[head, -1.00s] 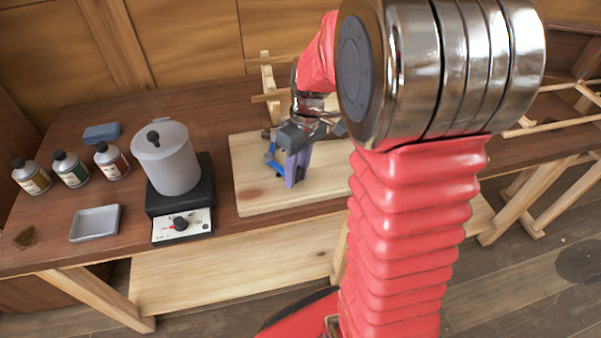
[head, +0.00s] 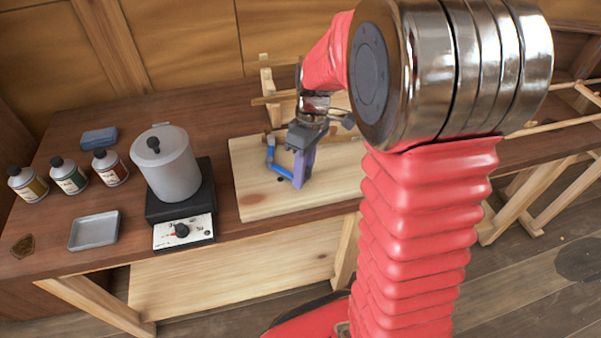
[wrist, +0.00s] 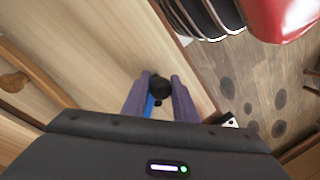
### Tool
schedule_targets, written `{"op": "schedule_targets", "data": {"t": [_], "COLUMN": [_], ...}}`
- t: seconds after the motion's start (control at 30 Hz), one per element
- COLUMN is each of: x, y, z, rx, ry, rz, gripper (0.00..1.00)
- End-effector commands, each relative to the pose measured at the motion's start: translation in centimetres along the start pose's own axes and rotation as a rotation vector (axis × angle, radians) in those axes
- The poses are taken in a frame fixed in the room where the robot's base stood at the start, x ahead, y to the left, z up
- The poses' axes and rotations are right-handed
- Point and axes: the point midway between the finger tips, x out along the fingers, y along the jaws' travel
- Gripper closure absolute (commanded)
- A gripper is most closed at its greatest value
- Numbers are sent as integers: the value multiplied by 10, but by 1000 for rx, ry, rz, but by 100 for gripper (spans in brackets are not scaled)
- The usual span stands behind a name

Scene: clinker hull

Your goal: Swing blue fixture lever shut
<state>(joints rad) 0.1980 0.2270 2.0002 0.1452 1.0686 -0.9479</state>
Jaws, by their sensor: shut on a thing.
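The blue fixture lever (head: 271,155) is on the pale wooden board (head: 248,201), in the middle of the head view. Its blue arm runs low over the board toward my gripper (head: 302,178). My gripper points down, and its purple fingers are shut on the lever's end. In the wrist view, a dark round knob (wrist: 159,86) sits between the two fingers, with a strip of the blue lever (wrist: 149,106) below it. The rest of the lever is hidden under my gripper body in that view.
A grey pot (head: 166,165) stands on a black hotplate (head: 182,196) left of the board. Several bottles (head: 70,175), a blue block (head: 99,138) and a grey tray (head: 94,231) are farther left. A wooden frame (head: 268,90) stands behind the board.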

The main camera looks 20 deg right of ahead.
Motion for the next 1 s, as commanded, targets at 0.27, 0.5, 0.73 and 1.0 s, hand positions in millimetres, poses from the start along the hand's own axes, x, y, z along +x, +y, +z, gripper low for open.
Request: {"op": "schedule_targets", "data": {"t": [0.27, 0.5, 0.73, 1.0], "x": [-2, -1, -9, -46], "y": [4, 2, 2, 2], "z": [0, 0, 0, -1], "rx": [-1, -1, -1, -2], "ry": [3, 0, 0, 1], "rz": [11, 6, 6, 8], "gripper": [60, 56, 56, 56]}}
